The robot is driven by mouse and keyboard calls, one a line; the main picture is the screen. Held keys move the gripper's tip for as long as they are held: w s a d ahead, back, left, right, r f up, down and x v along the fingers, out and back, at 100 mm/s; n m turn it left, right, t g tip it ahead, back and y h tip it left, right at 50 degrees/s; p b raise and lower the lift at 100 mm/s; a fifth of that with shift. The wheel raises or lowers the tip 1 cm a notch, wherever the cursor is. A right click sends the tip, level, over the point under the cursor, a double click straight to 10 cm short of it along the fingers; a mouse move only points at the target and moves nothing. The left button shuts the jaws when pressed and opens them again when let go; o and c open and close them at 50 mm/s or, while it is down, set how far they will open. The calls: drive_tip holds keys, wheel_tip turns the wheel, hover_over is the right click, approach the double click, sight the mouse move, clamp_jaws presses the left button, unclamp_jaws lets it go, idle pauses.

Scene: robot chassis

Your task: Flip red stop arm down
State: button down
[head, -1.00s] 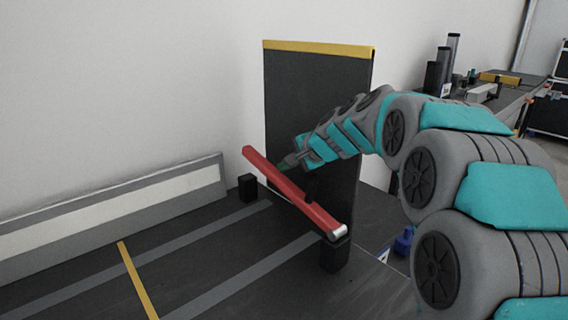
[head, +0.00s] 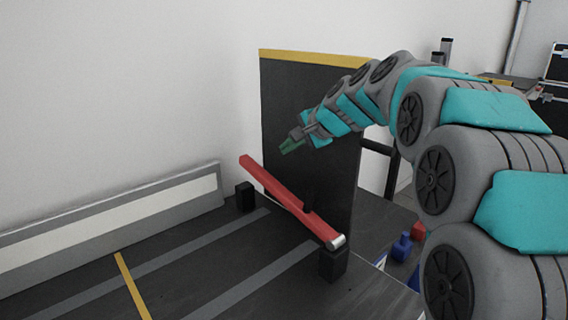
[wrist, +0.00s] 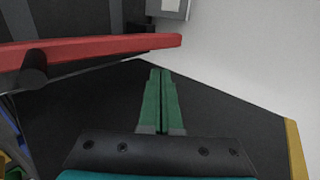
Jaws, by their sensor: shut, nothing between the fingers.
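The red stop arm (head: 285,196) slants across the dark deck in the head view. Its silver-tipped near end sits at the black block (head: 334,263). Its far end shows above a second black block (head: 245,197), with a gap in the picture. A dark knob (head: 308,198) shows beside the arm's middle. My gripper (head: 290,146) has green fingers, shut and empty, above and behind the arm and apart from it. In the wrist view the closed fingers (wrist: 160,100) point at the dark panel, and the red arm (wrist: 100,48) crosses at upper left.
A dark upright panel (head: 285,95) with a yellow top edge stands behind the arm. A grey-and-white rail (head: 110,225) runs along the wall at left. Blue (head: 401,247) and red parts lie low at right near my arm. The striped deck at front left is clear.

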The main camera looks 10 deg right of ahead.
drive_tip(key=shift+s+d+r, duration=0.1)
drive_tip(key=shift+s+r, duration=0.05)
drive_tip(key=shift+r, duration=0.7)
drive_tip(key=shift+s+d+r, duration=0.15)
drive_tip(key=shift+s+r, duration=0.05)
drive_tip(key=shift+r, duration=0.6)
drive_tip(key=shift+s+d+r, duration=0.1)
drive_tip(key=shift+s+r, duration=0.05)
drive_tip(key=shift+r, duration=0.7)
